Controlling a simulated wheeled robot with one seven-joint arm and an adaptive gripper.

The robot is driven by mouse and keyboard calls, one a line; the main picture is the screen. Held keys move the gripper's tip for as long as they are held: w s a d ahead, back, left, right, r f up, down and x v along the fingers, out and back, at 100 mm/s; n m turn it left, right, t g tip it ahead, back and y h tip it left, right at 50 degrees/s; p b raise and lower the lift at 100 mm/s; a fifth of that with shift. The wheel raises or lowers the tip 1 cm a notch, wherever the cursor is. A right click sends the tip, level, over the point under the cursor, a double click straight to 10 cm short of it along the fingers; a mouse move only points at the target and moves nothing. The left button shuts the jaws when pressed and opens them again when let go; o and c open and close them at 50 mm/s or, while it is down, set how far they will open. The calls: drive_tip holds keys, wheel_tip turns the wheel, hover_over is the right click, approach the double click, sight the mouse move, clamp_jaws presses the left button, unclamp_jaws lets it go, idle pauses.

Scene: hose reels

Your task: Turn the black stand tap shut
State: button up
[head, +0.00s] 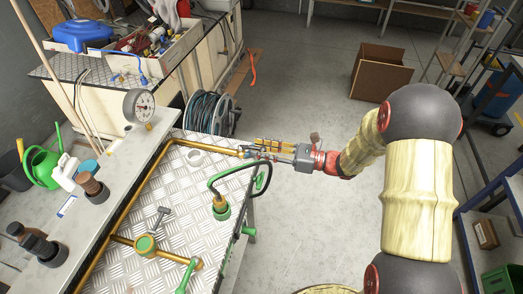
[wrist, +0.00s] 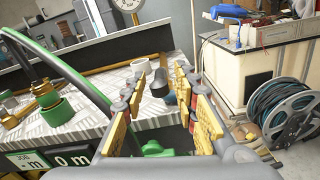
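A small dark tap head (wrist: 159,84), seemingly the black stand tap, stands at the far right corner of the chequer-plate bench top. In the wrist view it shows between and just beyond my fingers. In the head view it (head: 245,152) is small and partly hidden by my fingertips, so its handle angle cannot be read. My gripper (head: 256,149) reaches in from the right, level with that corner. In the wrist view my gripper (wrist: 164,76) is open, with a clear gap between the yellow-padded fingers. I cannot tell whether either finger touches the tap.
A green hose loop (head: 228,174) with a brass fitting rises just in front of my gripper. A grey T-handled part (head: 157,217) and a round green-and-brass valve (head: 145,243) are on the plate. A pressure gauge (head: 139,105) stands behind.

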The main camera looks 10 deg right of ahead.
drive_tip(key=c, duration=0.3)
drive_tip(key=c, duration=0.4)
clamp_jaws()
